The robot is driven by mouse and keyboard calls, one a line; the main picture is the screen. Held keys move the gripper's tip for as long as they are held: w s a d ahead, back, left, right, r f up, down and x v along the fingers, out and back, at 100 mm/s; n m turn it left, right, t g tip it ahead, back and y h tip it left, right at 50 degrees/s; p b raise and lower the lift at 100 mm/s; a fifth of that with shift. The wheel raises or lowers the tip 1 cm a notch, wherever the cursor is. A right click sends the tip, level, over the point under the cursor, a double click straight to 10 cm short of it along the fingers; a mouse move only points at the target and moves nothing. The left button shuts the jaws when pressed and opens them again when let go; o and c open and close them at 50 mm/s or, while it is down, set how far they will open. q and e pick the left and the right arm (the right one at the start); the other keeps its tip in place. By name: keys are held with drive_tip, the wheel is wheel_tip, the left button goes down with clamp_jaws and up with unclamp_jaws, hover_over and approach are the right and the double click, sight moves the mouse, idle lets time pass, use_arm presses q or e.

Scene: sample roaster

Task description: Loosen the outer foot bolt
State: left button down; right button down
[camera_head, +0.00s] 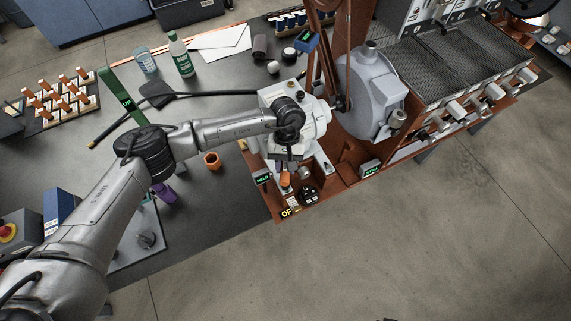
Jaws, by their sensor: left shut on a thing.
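My left gripper (285,167) reaches in from the left over the near corner of the roaster's rust-red base (347,178). It is shut on a small orange-ended tool (285,179) and points down beside the pale machine housing (314,119). The tool's lower end is close to the base plate; I cannot tell whether it touches a bolt. The outer foot bolt cannot be made out clearly here, as the gripper and wrist cover part of the foot area. My right gripper is not in view.
A black knob (308,196) and a lit "OFF" label (287,213) sit close to the gripper. An orange ring-shaped cup (212,160) stands on the dark bench (200,207). A green bottle (181,56) and a rack of wooden-handled pieces (62,98) stand farther back. The floor at right is clear.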

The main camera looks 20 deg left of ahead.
use_arm(q)
drive_tip(key=shift+f+b, duration=0.4)
drive_tip(key=shift+b, duration=0.05)
idle(0.4)
